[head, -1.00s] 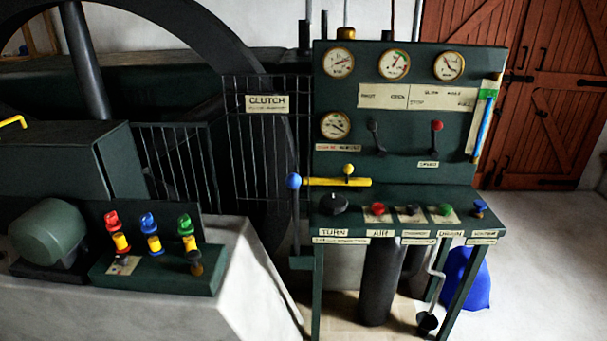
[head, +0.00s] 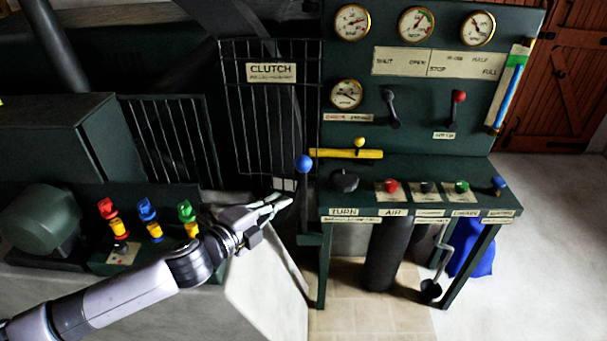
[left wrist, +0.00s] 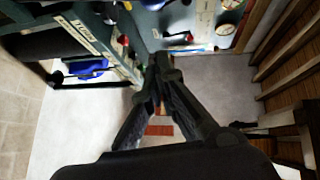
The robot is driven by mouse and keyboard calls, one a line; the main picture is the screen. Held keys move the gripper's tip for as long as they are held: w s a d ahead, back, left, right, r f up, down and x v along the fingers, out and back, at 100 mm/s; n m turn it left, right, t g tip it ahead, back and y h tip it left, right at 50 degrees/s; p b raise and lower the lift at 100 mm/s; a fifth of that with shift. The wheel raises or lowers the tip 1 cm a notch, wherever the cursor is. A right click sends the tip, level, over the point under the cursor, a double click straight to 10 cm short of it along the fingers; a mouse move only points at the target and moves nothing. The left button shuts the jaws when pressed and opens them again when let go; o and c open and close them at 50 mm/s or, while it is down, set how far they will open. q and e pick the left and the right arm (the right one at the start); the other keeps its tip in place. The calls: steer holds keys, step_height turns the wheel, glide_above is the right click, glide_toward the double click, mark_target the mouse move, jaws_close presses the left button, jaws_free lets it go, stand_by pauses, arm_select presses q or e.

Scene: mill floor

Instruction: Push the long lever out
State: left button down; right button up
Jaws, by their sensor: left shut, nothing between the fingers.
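The long lever (head: 303,200) is a thin dark upright rod with a blue ball knob (head: 303,163), left of the control bench and below the CLUTCH sign (head: 272,72). It looks close to upright. My left gripper (head: 286,202) is shut and empty, reaching in from the left. Its fingertips are just left of the rod, below the knob; whether they touch it I cannot tell. In the left wrist view the dark fingers (left wrist: 158,68) point toward the panel, and I cannot make out the lever there. My right gripper is not in view.
A yellow bar (head: 345,154) juts from the bench just right of the lever. A barred guard (head: 268,125) stands behind. Red, blue and green valves (head: 147,220) sit below left, near my forearm. The bench (head: 420,172) carries several knobs. Open floor lies at the right.

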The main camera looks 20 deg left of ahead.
arm_select(q)
steer(key=w+a+p+x, duration=0.1)
steer(key=a+p+x, duration=0.2)
steer(key=x, duration=1)
steer(key=shift+f+p, duration=0.2)
steer(key=shift+p, duration=0.45)
steer(key=shift+d, duration=0.1)
